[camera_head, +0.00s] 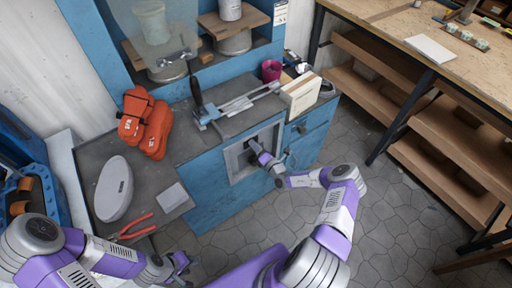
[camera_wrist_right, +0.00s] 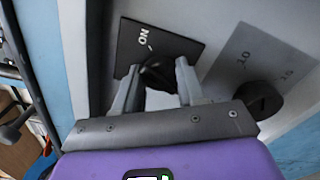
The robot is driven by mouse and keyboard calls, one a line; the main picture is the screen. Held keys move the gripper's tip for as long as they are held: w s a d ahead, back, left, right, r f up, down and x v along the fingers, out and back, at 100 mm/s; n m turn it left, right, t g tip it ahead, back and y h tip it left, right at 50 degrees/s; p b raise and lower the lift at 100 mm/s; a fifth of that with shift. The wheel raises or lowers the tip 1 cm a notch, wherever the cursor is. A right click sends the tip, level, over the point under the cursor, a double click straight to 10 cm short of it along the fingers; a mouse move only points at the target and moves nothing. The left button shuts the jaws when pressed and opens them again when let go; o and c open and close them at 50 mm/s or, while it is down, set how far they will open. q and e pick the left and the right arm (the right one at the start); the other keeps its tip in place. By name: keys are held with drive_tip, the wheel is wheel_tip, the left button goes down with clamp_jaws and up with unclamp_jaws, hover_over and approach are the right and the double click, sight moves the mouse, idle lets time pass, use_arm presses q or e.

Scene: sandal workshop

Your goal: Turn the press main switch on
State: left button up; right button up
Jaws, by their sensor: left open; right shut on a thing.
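The press main switch is a black knob (camera_wrist_right: 153,75) on a black square plate (camera_wrist_right: 165,42) marked ON in the right wrist view. My right gripper (camera_wrist_right: 158,70) is shut on this knob, with one finger on each side. The fingers hide part of the knob, so I cannot tell which way it points. In the head view the right gripper (camera_head: 256,150) reaches into the grey recessed panel (camera_head: 236,162) on the blue press front. My left gripper (camera_head: 182,262) is open and empty, low in front of the bench.
Beside the switch is a grey plate (camera_wrist_right: 248,62) with number marks and a round black dial (camera_wrist_right: 263,99). A wooden shelf table (camera_head: 420,95) stands right; the floor between is clear.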

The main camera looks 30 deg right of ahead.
drive_tip(key=shift+o, duration=0.3)
drive_tip(key=m, duration=0.5)
drive_tip(key=shift+m+b, duration=0.3)
drive_tip(key=shift+b, duration=0.1)
drive_tip(key=o, duration=1)
drive_tip(key=shift+s, duration=0.1)
drive_tip(key=s, duration=0.2)
drive_tip(key=s+p, duration=0.1)
drive_tip(key=s, duration=0.4)
drive_tip(key=shift+s+d+p, duration=0.25)
drive_tip(key=shift+d+p, duration=0.05)
drive_tip(key=shift+p, duration=0.05)
drive_tip(key=shift+a, duration=0.1)
